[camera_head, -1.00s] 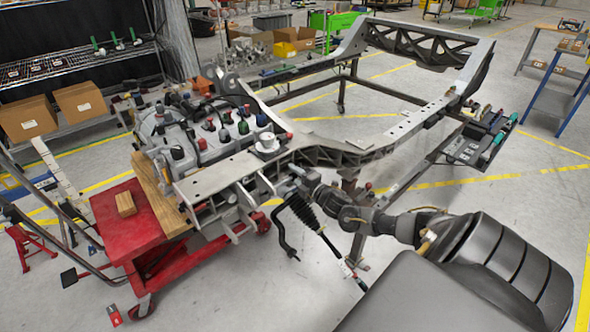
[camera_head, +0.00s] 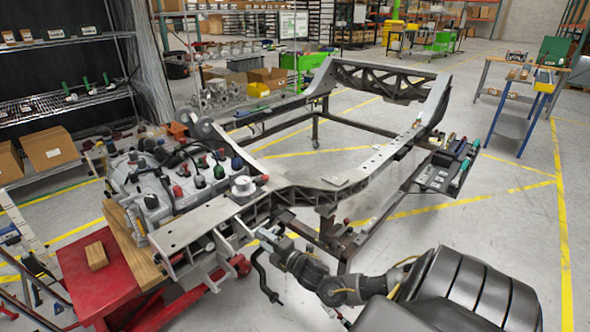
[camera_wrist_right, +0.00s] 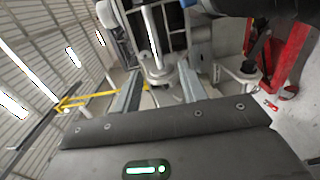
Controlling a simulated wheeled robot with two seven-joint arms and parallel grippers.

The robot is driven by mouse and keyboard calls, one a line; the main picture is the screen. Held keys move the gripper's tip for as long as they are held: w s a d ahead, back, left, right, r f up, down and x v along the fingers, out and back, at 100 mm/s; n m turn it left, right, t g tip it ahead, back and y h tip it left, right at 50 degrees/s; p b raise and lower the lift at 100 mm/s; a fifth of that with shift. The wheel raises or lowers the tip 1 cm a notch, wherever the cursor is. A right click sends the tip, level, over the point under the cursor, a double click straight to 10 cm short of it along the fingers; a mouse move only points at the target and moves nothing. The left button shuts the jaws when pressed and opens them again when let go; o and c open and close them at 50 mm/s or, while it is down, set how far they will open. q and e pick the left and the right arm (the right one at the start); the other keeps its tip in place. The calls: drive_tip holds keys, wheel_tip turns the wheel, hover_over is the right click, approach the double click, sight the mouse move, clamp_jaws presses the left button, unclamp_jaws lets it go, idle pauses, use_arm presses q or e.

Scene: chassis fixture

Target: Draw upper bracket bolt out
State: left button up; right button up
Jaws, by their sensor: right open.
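The chassis frame (camera_head: 330,184) is a grey metal frame with a flat front plate and cast brackets (camera_head: 210,258) at its near end. My right gripper (camera_head: 268,237) is just beside this near end, below the frame rail. In the right wrist view its two fingers (camera_wrist_right: 161,86) are apart, with a rounded metal part (camera_wrist_right: 158,70) at the foot of a bright rod (camera_wrist_right: 151,32) showing beyond and between them. I cannot tell whether the fingers touch it. I cannot make out the upper bracket bolt for certain. My left gripper is not in view.
A red cart (camera_head: 98,270) with wooden blocks stands at the left under the engine (camera_head: 180,178). Shelving with boxes (camera_head: 50,148) is at the left. Open floor lies to the right.

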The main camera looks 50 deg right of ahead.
drive_tip(key=s, duration=0.5)
drive_tip(key=s+a+f+m+g+h+b, duration=0.1)
drive_tip(key=s+f+m+g, duration=0.2)
drive_tip(key=f, duration=1)
drive_tip(key=s+a+f+m+g+h, duration=0.1)
drive_tip(key=s+f+m+g, duration=0.3)
drive_tip(key=f, duration=0.8)
drive_tip(key=shift+s+a+f+m+g+b, duration=0.3)
drive_tip(key=shift+s+m, duration=0.3)
drive_tip(key=shift+s, duration=0.5)
drive_tip(key=s+f+m+g, duration=0.4)
drive_tip(key=s+f+g, duration=0.1)
drive_tip(key=s+f, duration=1.05)
drive_tip(key=s+a+f+m+g+y, duration=0.1)
drive_tip(key=s+a+f+g, duration=0.1)
drive_tip(key=s+a+f, duration=0.2)
drive_tip(key=s+a+f+m+g+y, duration=0.1)
drive_tip(key=s+a+f, duration=0.3)
drive_tip(key=s+a, duration=0.7)
drive_tip(key=s+m+g, duration=0.1)
drive_tip(key=s, duration=0.2)
drive_tip(key=shift+s, duration=0.3)
